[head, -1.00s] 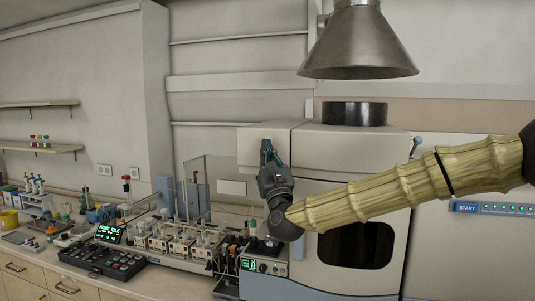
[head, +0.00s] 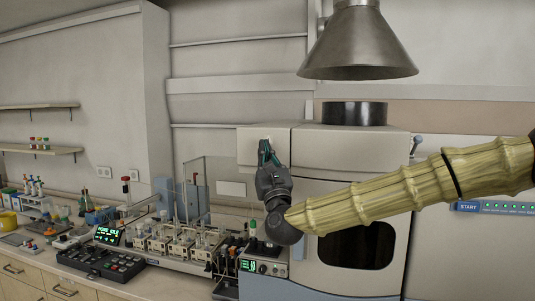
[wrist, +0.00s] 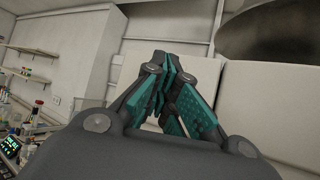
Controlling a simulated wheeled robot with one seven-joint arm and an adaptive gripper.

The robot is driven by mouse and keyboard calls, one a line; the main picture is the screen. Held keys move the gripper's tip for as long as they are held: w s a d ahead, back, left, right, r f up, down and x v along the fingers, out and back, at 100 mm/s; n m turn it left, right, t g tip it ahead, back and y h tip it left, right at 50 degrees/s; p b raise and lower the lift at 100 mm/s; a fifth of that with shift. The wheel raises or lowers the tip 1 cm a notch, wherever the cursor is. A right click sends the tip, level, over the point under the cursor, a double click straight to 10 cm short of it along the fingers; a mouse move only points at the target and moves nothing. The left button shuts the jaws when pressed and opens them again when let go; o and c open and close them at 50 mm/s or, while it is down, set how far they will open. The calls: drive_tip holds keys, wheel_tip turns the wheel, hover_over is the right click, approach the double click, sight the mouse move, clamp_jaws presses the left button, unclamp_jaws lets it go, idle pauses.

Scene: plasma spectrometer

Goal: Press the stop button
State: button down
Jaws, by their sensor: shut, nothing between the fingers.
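My gripper (head: 265,146) is shut and empty, its green-padded fingers pointing up in front of the upper left housing of the spectrometer (head: 308,148). In the wrist view the fingers (wrist: 164,62) meet in front of a pale panel. I cannot tell whether the fingertips touch the housing. I cannot make out a stop button in either view; the fingers hide part of the housing. A blue START label (head: 467,206) shows on the right part of the machine.
A metal exhaust hood (head: 358,45) hangs above the dark flue (head: 355,113). The autosampler with several vessels (head: 180,248) and a black keypad unit (head: 100,263) stand on the bench at left. A small controller (head: 262,267) sits below my wrist.

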drive_tip(key=shift+s+a+b, duration=0.25)
drive_tip(key=shift+s+b, duration=0.15)
drive_tip(key=shift+s, duration=0.35)
drive_tip(key=shift+s+a+b, duration=0.2)
drive_tip(key=shift+s+b, duration=0.2)
drive_tip(key=shift+s, duration=0.35)
drive_tip(key=shift+s+a+b, duration=0.25)
drive_tip(key=shift+s+b, duration=0.15)
drive_tip(key=shift+s, duration=0.35)
